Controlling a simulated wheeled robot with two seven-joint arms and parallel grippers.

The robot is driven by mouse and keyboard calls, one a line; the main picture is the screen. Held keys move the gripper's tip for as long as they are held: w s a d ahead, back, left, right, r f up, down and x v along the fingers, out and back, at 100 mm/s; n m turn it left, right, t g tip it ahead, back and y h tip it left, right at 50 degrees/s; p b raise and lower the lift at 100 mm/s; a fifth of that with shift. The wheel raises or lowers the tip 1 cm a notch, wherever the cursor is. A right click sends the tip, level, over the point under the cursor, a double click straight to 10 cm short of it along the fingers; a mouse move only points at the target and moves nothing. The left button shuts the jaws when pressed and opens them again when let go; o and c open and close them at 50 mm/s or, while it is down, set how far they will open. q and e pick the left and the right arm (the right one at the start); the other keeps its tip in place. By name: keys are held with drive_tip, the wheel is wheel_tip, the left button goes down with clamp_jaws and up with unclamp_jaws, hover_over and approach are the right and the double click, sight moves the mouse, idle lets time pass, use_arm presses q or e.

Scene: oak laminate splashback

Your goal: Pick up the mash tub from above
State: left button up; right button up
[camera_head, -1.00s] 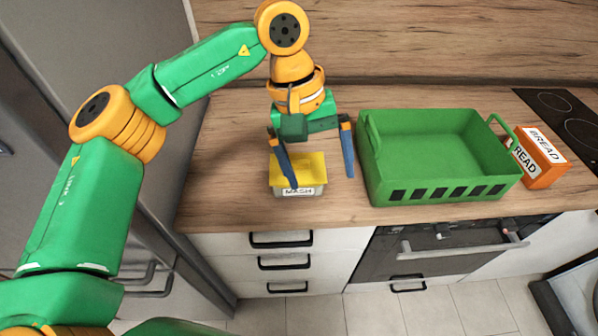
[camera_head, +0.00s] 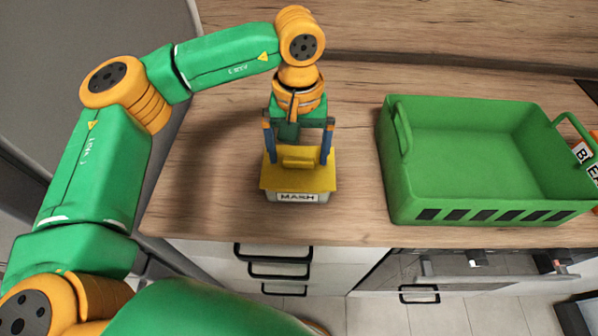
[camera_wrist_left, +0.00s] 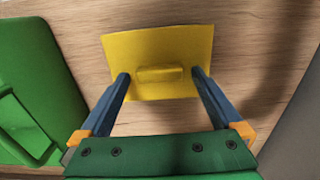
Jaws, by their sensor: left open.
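The mash tub (camera_head: 297,197) stands on the wooden worktop, with a yellow lid, a raised yellow handle and a pale body labelled MASH. Its lid also shows in the left wrist view (camera_wrist_left: 160,48). My left gripper (camera_head: 298,160) is open above the tub, pointing down. In the left wrist view the fingertips (camera_wrist_left: 158,76) are apart, one at each side of the lid's handle, with gaps between them and the handle. Whether the tips touch the lid I cannot tell. My right gripper is not in view.
A green crate (camera_head: 398,195) stands to the right of the tub, with bare worktop (camera_head: 355,185) between them. An orange bread box (camera_head: 592,172) is partly hidden behind the crate's right end. The worktop's front edge lies just before the tub.

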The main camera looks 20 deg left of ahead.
use_arm(q)
drive_tip(key=shift+f, duration=0.4)
drive_tip(key=shift+s, duration=0.1)
clamp_jaws()
drive_tip(key=shift+r, duration=0.15)
